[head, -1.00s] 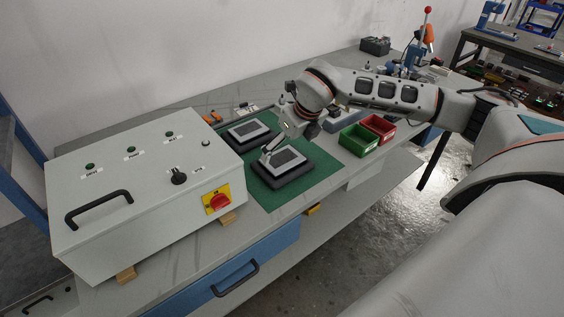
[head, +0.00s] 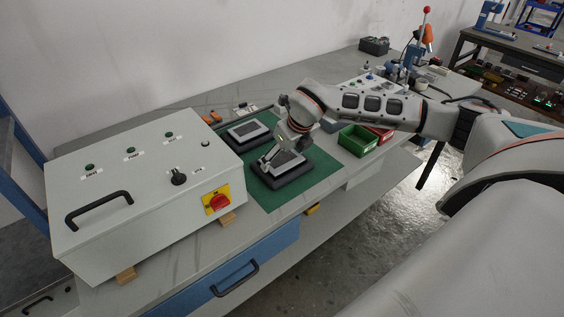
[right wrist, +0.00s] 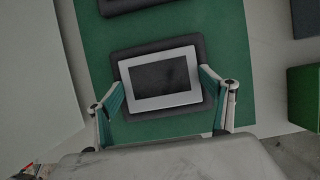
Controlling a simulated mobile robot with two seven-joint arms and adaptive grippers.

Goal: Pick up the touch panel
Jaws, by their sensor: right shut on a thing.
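A touch panel (right wrist: 134,97), with a light grey frame and dark screen, lies in a dark holder (right wrist: 205,105) on the green mat (right wrist: 237,60). In the head view the panel (head: 289,169) is partly hidden by my wrist. My right gripper (right wrist: 162,80) has one finger at each short side of the panel and is shut on it. In the head view the right gripper (head: 268,161) comes down at the panel's left part. The panel seems to sit in its holder still; any gap below it cannot be seen. My left gripper is not in view.
A second panel (head: 248,131) in a dark holder lies behind. A grey control box (head: 140,200) with a red switch stands to the left. Green (head: 357,141) and red (head: 382,134) bins stand to the right. The mat's front part is clear.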

